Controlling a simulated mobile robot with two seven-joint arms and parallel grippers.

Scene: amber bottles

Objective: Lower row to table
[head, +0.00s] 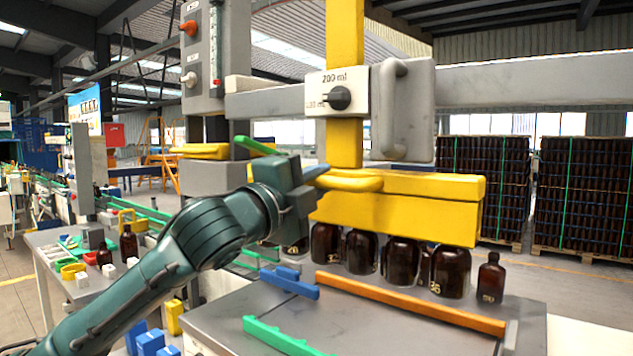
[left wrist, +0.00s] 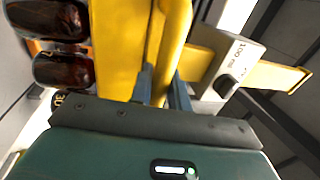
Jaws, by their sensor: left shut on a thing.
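A yellow lifting head (head: 400,208) hangs from a yellow post (head: 345,100). A row of several amber bottles (head: 401,262) is directly under it; I cannot tell whether their bases touch the grey table (head: 350,325). My left gripper (head: 318,175) is shut on the yellow handle (head: 348,184) at the head's near left end. My right gripper is not in view.
An orange rail (head: 410,303), a blue block (head: 289,283) and a green rail (head: 283,337) lie on the table. A smaller amber bottle (head: 490,279) stands at the row's right. A side table (head: 55,262) with small parts is at left. Crated bottles (head: 585,195) stand behind.

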